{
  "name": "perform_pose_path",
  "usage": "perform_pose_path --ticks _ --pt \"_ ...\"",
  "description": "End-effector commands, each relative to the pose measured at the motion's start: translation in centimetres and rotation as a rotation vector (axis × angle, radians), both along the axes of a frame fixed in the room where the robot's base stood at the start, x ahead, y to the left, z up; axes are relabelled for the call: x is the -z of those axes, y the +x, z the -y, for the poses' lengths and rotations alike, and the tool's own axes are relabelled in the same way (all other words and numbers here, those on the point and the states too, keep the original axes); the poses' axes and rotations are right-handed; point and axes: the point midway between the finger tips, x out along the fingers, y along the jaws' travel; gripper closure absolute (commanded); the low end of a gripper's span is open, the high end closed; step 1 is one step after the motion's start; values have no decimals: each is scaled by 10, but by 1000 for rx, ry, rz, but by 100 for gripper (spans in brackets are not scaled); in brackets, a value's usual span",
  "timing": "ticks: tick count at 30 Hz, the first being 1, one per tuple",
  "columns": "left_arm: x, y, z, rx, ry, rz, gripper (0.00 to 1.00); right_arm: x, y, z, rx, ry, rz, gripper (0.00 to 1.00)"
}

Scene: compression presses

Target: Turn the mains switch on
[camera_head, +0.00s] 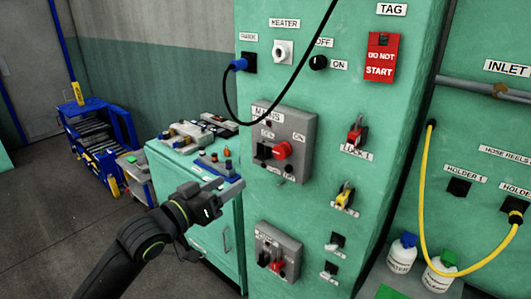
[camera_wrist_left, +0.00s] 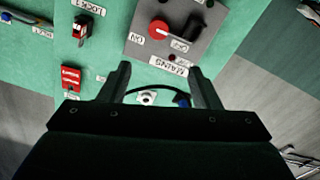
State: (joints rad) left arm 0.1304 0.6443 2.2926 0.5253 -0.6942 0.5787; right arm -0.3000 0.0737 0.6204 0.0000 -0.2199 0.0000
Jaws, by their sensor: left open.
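The mains switch is a red knob (camera_head: 282,151) on a grey box (camera_head: 300,125) labelled MAINS, fixed to the green cabinet front, with an ON label at the knob's upper right. In the left wrist view the box is upside down, with the red knob (camera_wrist_left: 159,29) near the top, beyond the fingers. My left gripper (camera_head: 226,187) is below and left of the box, apart from the knob. Its two fingers are spread with nothing between them, as the left wrist view (camera_wrist_left: 160,82) shows. My right gripper is not in view.
A black cable (camera_head: 298,68) hangs from the blue plug (camera_head: 240,64) above the box. A second grey box (camera_head: 279,245) is below. A bench (camera_head: 190,172) with tools stands left of the cabinet. Red and yellow lock items (camera_head: 356,133) hang at right.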

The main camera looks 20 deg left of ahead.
Motion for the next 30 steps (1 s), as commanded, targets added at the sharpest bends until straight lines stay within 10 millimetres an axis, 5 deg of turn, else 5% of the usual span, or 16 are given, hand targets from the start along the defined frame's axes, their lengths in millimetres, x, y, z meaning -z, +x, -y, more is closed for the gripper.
perform_pose_path --ticks 30 --pt "-1 149 54 -1 -2 0 43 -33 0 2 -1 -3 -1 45"
